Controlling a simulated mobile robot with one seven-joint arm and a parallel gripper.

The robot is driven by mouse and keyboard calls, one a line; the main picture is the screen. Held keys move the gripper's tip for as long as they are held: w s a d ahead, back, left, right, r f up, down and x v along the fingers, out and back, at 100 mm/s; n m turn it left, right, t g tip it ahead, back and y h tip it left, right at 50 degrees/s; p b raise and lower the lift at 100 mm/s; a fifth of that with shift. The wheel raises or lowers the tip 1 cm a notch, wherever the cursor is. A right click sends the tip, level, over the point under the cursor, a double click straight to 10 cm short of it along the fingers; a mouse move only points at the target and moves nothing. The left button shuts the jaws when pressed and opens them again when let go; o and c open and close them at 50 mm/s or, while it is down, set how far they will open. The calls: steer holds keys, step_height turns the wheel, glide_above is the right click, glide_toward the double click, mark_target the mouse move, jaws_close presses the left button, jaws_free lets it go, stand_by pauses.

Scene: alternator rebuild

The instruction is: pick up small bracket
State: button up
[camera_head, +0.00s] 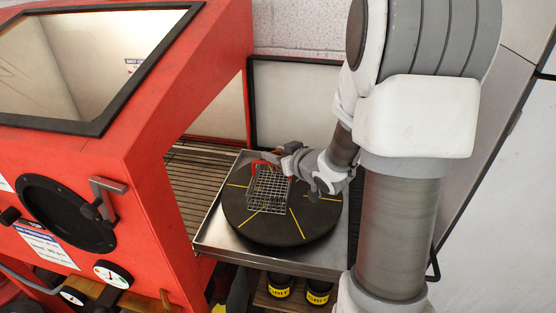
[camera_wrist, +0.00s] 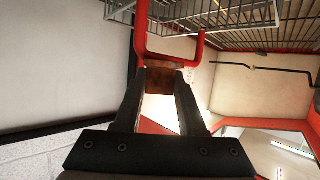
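I cannot make out a small bracket for certain in either view. A wire basket (camera_head: 268,190) with a red handle rests on the black round turntable (camera_head: 240,222). My gripper (camera_head: 285,152) is at the basket's back edge, by the handle. In the wrist view, my two dark fingers (camera_wrist: 163,80) lean inward just below the red handle (camera_wrist: 172,59). A brown block-like patch (camera_wrist: 160,82) fills the space between the fingertips. I cannot tell whether it is a separate part or part of the handle, or whether it is gripped. The basket mesh (camera_wrist: 230,15) shows above it.
The turntable sits on a metal tray (camera_head: 215,237) outside the open doorway of the red cabinet (camera_head: 165,120). The cabinet has a slatted floor (camera_head: 190,180). An open door panel (camera_head: 290,105) stands behind the tray. Black containers with yellow labels (camera_head: 318,292) sit below.

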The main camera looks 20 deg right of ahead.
jaws_close()
steer(key=shift+r, duration=0.6)
steer(key=r, duration=0.2)
steer(key=d+r+p, duration=0.1)
steer(key=shift+s+r, duration=0.2)
steer(key=shift+r, duration=0.2)
steer(key=s+d+r+p, duration=0.3)
steer(key=d+r, duration=0.3)
steer(key=d, duration=0.3)
steer(key=shift+s+d, duration=0.3)
steer(key=shift+s, duration=0.5)
